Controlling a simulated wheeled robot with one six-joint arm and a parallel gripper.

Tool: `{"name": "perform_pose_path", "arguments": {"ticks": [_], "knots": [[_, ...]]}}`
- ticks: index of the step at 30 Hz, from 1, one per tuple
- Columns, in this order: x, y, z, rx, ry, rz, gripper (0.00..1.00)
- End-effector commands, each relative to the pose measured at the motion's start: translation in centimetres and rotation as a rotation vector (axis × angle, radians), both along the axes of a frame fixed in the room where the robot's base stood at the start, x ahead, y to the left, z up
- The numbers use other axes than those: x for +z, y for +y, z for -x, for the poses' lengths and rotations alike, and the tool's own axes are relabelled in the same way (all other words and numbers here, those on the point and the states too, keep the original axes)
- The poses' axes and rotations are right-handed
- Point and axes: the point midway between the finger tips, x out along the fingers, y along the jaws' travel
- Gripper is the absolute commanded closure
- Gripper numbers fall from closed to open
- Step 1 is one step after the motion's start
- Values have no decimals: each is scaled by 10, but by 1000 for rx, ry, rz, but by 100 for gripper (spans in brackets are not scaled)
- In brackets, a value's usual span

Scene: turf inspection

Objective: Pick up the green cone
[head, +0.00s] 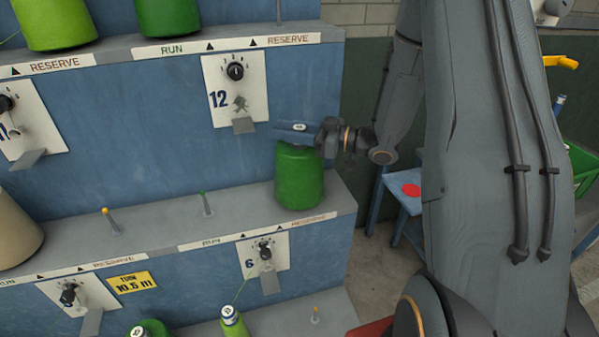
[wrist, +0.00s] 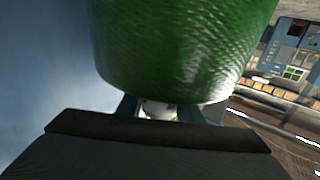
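A green cone (head: 299,178) stands upright on the grey ledge, at its right end, above a "RESERVE" label. My gripper (head: 298,139) is at the top of this cone, reaching in from the right. In the wrist view a green cone (wrist: 185,50) fills the upper middle, very close to the camera. My gripper's fingers (wrist: 165,112) show below its near end, with a small white part between them. Whether the fingers press on that part cannot be told. The cone's base is hidden in the wrist view.
More green cones stand on the upper ledge (head: 168,16) and low down (head: 150,329). A beige cone (head: 15,230) is at the left. Thin pegs (head: 111,220) rise from the middle ledge. Panel 12 (head: 236,90) is left of my gripper. A blue stool (head: 403,198) stands at the right.

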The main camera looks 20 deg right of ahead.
Motion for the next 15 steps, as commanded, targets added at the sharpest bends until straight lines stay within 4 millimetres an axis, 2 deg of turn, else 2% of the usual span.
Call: {"name": "perform_pose_path", "arguments": {"ticks": [15], "knots": [[3, 0, 0, 0, -4, -1, 100]]}}
